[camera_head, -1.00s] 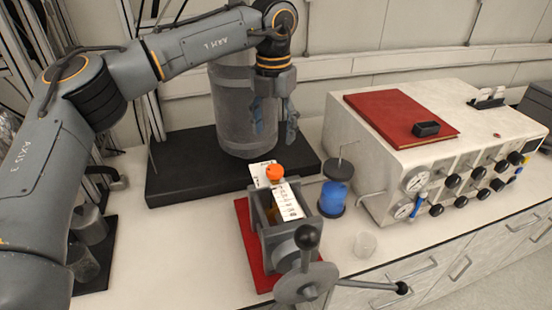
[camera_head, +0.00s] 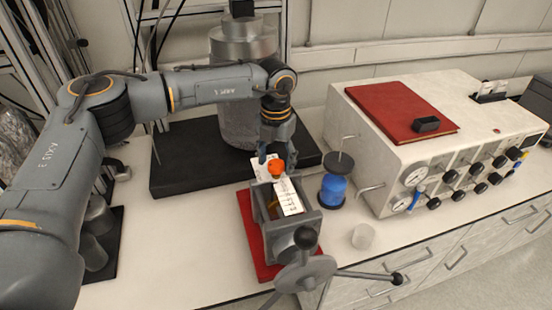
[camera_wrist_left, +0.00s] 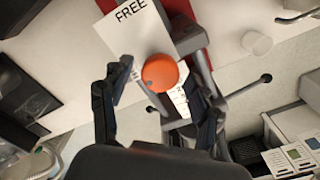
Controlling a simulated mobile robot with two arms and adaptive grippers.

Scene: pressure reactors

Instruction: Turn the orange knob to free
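The orange knob (camera_head: 276,167) sits on top of the grey vise-like device (camera_head: 292,232), beside white labels. In the left wrist view the knob (camera_wrist_left: 160,73) lies between the two open fingers of my left gripper (camera_wrist_left: 158,95), and a white card (camera_wrist_left: 128,30) behind it reads FREE. In the head view my left gripper (camera_head: 275,150) points down just above and behind the knob. I cannot tell whether the fingers touch it. The knob's pointer direction is not clear. My right gripper is not in view.
The device stands on a red base (camera_head: 251,231). A control box (camera_head: 387,163) is further right. A large cylinder (camera_head: 238,128) stands behind on a black base (camera_head: 183,172).

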